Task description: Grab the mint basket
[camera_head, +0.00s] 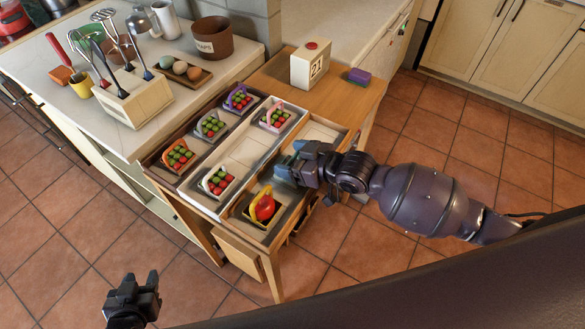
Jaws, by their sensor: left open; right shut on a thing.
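A mint-green piece (284,170) shows at the fingertips of my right gripper (291,168), over the right-hand tray (318,133). It appears to be the mint basket, mostly hidden by the gripper. My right gripper is shut on it. I cannot tell whether it is lifted off the tray. My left gripper (134,287) is open and empty, low at the bottom left, over the floor and apart from the table.
Nearby are a yellow-handled basket (247,210) with a red item, a white basket (209,186), an orange one (168,160), a grey-green one (203,130), a pink one (267,122) and a purple one (231,104).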

